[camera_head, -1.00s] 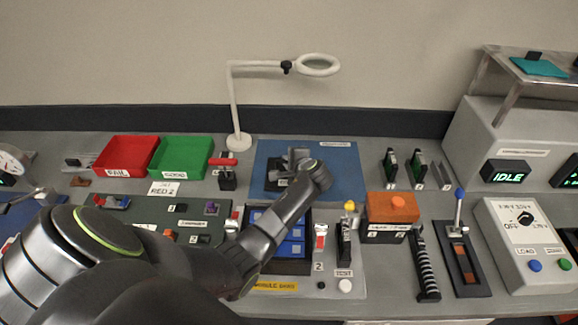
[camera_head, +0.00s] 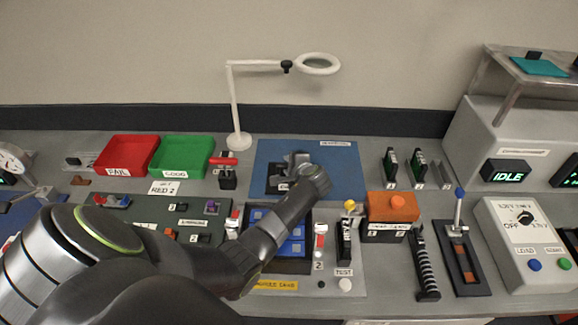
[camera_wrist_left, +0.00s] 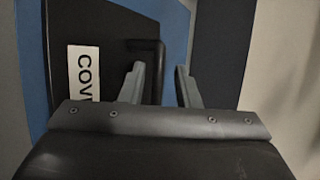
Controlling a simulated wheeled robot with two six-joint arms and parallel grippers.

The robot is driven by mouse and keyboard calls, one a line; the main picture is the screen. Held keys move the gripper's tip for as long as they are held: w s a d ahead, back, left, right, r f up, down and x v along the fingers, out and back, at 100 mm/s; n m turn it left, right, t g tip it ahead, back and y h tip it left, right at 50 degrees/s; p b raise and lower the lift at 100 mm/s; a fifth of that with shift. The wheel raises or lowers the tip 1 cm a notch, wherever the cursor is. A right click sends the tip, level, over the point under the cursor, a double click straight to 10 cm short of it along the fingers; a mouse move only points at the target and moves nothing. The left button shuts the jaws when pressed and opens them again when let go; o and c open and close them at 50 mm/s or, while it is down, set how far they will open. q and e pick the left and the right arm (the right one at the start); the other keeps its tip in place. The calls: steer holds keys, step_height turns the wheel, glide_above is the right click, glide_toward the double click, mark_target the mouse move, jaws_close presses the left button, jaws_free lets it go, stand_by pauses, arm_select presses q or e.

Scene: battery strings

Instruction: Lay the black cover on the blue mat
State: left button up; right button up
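The black cover (camera_head: 274,184) lies on the blue mat (camera_head: 340,158) at the back middle of the bench. In the left wrist view the cover (camera_wrist_left: 115,30) shows a white label reading "COV" and a black handle (camera_wrist_left: 160,65). My left gripper (camera_head: 298,160) is over the cover and hides part of it. In the wrist view its two fingers (camera_wrist_left: 160,78) stand apart, with the handle seen between them and no grip on it. My right gripper is not in view.
A red bin (camera_head: 127,155) and a green bin (camera_head: 182,156) stand to the left of the mat. A white magnifier lamp (camera_head: 236,110) rises behind. The blue module tray and an orange-topped box (camera_head: 392,207) are in front and to the right.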

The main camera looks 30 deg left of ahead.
arm_select(q)
steer(key=shift+s+d+r+p, duration=0.2)
steer(key=shift+d+r+p, duration=0.1)
steer(key=shift+p, duration=0.15)
steer(key=p+v, duration=0.8)
steer(key=v, duration=0.3)
